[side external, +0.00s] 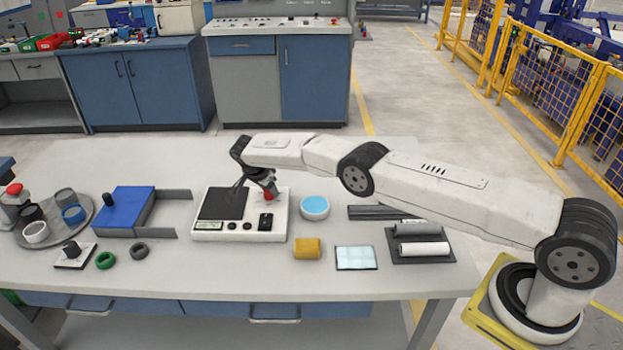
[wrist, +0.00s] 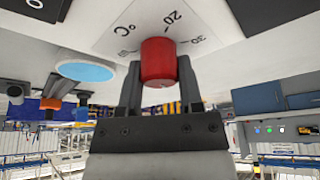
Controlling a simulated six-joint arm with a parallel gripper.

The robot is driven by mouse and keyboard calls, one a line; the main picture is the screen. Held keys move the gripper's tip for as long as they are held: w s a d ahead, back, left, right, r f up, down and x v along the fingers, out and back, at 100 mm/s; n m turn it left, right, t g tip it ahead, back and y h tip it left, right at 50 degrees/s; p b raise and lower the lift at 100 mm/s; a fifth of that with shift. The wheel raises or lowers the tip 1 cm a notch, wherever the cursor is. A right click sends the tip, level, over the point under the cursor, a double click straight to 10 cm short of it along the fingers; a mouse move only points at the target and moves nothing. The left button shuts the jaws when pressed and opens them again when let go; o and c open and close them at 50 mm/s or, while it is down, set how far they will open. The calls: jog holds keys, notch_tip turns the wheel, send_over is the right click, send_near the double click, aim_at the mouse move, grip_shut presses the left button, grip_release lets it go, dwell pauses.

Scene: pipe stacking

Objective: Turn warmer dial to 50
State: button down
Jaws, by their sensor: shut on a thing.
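The warmer (side external: 210,236) is a white box with a dark plate on its left side, standing on the table. Its red dial (side external: 269,197) is at the right rear of its top, below my gripper (side external: 258,188). In the wrist view the red dial (wrist: 158,62) sits between the two dark fingers of my gripper (wrist: 158,88), which are shut on it. Beside the dial a printed scale (wrist: 185,30) shows "°C", 20 and 30; another mark at the left is too blurred to read. The dial's pointer is not visible.
A white round dish with a blue top (side external: 315,206) stands close right of the warmer. A yellow sponge (side external: 307,248) and a pale blue pad (side external: 356,258) lie in front. A blue box (side external: 124,210) is to the left.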

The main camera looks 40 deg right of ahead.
jog(key=shift+m, duration=0.3)
dwell(0.4)
jog(key=shift+c, duration=1.3)
grip_release()
jog(key=shift+a+r, duration=0.1)
jog(key=shift+r, duration=0.05)
jog(key=v, duration=0.7)
jog(key=shift+r, duration=0.2)
jog(key=shift+a, duration=0.15)
